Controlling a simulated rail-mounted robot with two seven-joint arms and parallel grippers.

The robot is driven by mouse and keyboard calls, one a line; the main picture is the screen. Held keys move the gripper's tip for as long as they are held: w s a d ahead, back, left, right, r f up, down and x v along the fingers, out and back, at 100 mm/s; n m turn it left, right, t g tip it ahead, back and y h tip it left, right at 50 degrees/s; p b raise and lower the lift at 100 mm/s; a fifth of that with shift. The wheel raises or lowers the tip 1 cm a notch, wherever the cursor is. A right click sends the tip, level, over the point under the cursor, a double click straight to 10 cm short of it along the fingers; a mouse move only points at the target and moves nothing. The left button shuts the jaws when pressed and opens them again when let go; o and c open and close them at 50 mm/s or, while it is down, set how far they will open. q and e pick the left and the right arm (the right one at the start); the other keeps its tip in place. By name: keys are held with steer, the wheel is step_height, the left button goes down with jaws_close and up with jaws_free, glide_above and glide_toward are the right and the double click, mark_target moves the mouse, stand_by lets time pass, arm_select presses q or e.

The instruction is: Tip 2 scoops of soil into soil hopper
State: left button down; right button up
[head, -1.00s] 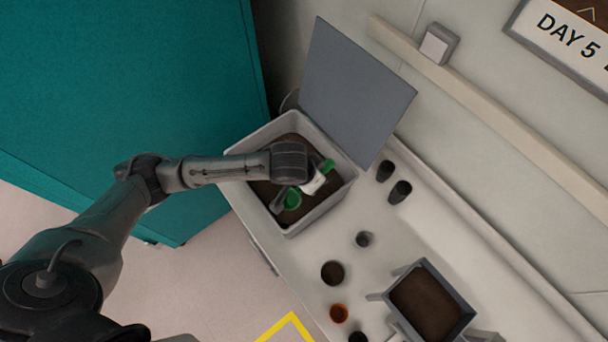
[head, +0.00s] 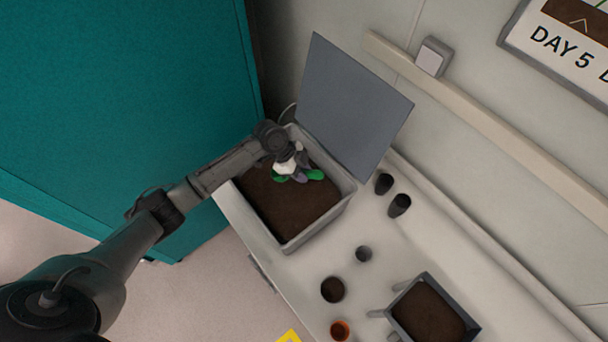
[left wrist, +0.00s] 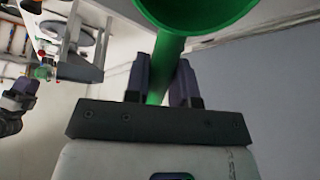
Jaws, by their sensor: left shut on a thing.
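My left gripper (head: 298,176) is shut on a green scoop (head: 316,174) above the back part of a grey bin (head: 320,226) of dark soil (head: 280,208). In the left wrist view the scoop's handle is between the two fingers, and its round cup (left wrist: 195,14) is at the top edge. My right gripper is not in the head view.
The bin's grey lid (head: 355,100) stands open behind it. Two dark cups (head: 400,205), a small grey cup (head: 363,254), a soil-filled pot (head: 333,289) and an orange pot (head: 340,330) stand on the white bench. A teal cabinet (head: 120,100) is at the left.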

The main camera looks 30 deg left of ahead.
arm_select(q)
steer(key=shift+w+a+f, duration=0.1)
steer(key=shift+a+f, duration=0.05)
steer(key=shift+f, duration=0.1)
steer(key=shift+h, duration=0.5)
steer(key=f+b, duration=0.8)
steer(key=f, duration=0.1)
steer(key=f+b, duration=0.9)
steer(key=f, duration=0.1)
steer(key=shift+a+f, duration=0.2)
steer(key=shift+f, duration=0.1)
steer(key=r+y+p, duration=0.1)
steer(key=r+p, duration=0.5)
steer(key=d+r+y+p, duration=0.1)
steer(key=r+y+p, duration=0.1)
steer(key=r+p, duration=0.4)
steer(key=r+g+y+p, duration=0.1)
steer(key=r+p, duration=0.5)
steer(key=p, duration=0.2)
steer(key=shift+w+d+r, duration=0.1)
steer(key=shift+d+r, duration=0.15)
